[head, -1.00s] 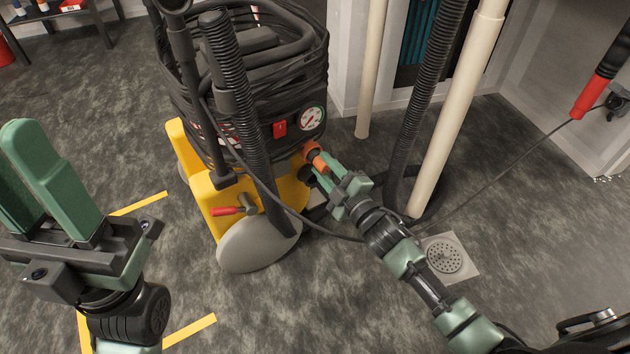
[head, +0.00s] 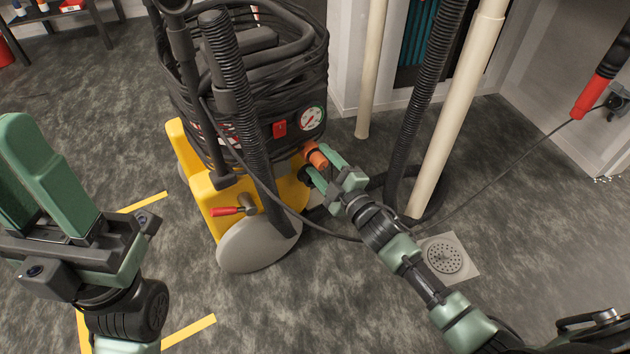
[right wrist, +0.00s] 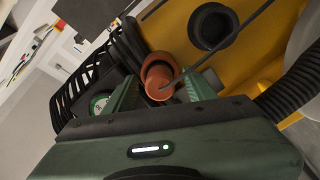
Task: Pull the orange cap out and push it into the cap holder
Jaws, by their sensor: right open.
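The orange cap (head: 315,155) sits on the lower front of the yellow and black machine, below its round gauge. In the right wrist view the cap (right wrist: 158,78) shows as an orange cylinder, its end toward me. My right gripper (head: 325,171) is open, its green fingers on either side of the cap. Whether they touch it is unclear. A black round socket (right wrist: 212,27) is on the yellow body beside the cap; I cannot tell if it is the cap holder.
A thin dark cable (head: 480,193) runs across the floor and past the machine. Black ribbed hoses (head: 425,95) and a cream pipe (head: 455,110) stand close to the right arm. A floor drain (head: 447,257) lies beside it. Open floor is at the front middle.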

